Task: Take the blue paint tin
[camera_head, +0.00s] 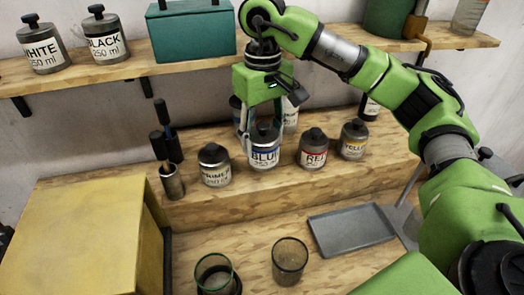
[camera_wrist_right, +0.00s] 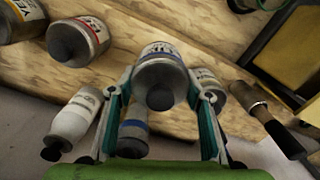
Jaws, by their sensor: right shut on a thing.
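The blue paint tin (camera_head: 264,154) is a grey tin with a dark knob lid and a label reading BLU. It stands on the raised wooden step, between the primer tin (camera_head: 214,166) and the red tin (camera_head: 312,150). My right gripper (camera_head: 263,132) comes down from above, with a finger on each side of the blue tin, shut on it. In the right wrist view the blue tin (camera_wrist_right: 162,72) sits between the fingertips (camera_wrist_right: 162,85). Whether its base touches the step is hard to tell. My left gripper is not in view.
The yellow tin (camera_head: 353,140) stands right of the red one. A brush holder (camera_head: 171,180) is at the left. Other bottles stand behind the blue tin, partly hidden. In front are two glasses (camera_head: 290,261), a grey tray (camera_head: 350,230) and a yellow box (camera_head: 85,240). A shelf (camera_head: 120,70) runs above.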

